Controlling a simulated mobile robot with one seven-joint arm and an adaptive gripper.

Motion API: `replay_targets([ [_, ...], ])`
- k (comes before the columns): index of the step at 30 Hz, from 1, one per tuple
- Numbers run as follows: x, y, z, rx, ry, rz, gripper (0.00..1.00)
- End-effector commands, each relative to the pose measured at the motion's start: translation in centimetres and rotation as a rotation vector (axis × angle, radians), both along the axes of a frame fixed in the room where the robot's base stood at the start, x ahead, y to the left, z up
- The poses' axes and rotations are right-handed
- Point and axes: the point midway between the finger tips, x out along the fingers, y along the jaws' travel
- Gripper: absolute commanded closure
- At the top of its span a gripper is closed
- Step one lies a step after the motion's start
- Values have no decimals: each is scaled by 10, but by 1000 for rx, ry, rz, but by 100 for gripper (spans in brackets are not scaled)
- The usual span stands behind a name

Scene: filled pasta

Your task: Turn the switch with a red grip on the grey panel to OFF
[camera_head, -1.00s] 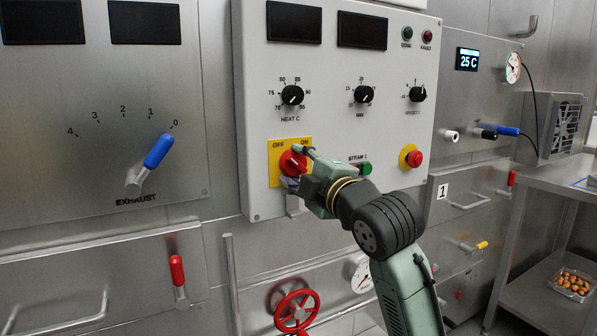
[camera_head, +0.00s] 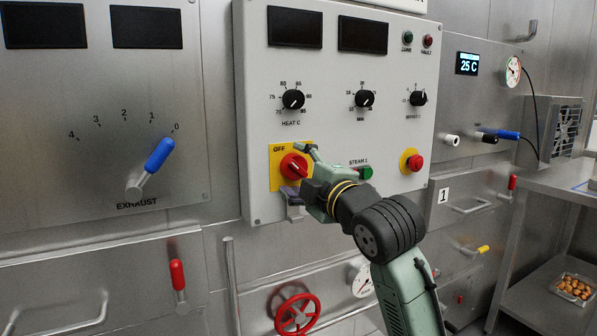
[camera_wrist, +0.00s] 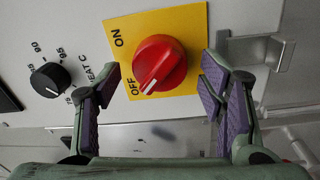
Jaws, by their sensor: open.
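The switch with the red grip (camera_head: 293,166) sits on a yellow plate (camera_head: 277,181) on the grey panel (camera_head: 258,109). OFF shows at the plate's upper left; my upper finger covers the ON label in the head view. In the wrist view the red grip (camera_wrist: 160,62) lies between my fingers, its white mark at the lower end, close beside OFF. ON and OFF both show on the yellow plate (camera_wrist: 186,22) there. My gripper (camera_head: 301,173) is open, and in the wrist view its fingers (camera_wrist: 161,86) stand either side of the grip with gaps.
Black HEAT C (camera_head: 293,99) and MIN (camera_head: 364,98) knobs are above. A green button (camera_head: 365,172) and a red button on yellow (camera_head: 414,162) are to the right. A bracket (camera_head: 295,208) sticks out below the switch. A red handwheel (camera_head: 297,314) is lower down.

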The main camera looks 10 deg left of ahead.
Motion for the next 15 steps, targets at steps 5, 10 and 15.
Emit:
replay_targets([
  [5, -3, -3, 0, 1, 0, -1, 37],
  [10, -23, -19, -2, 2, 0, -3, 37],
  [15, -53, -41, -4, 1, -2, -4, 37],
])
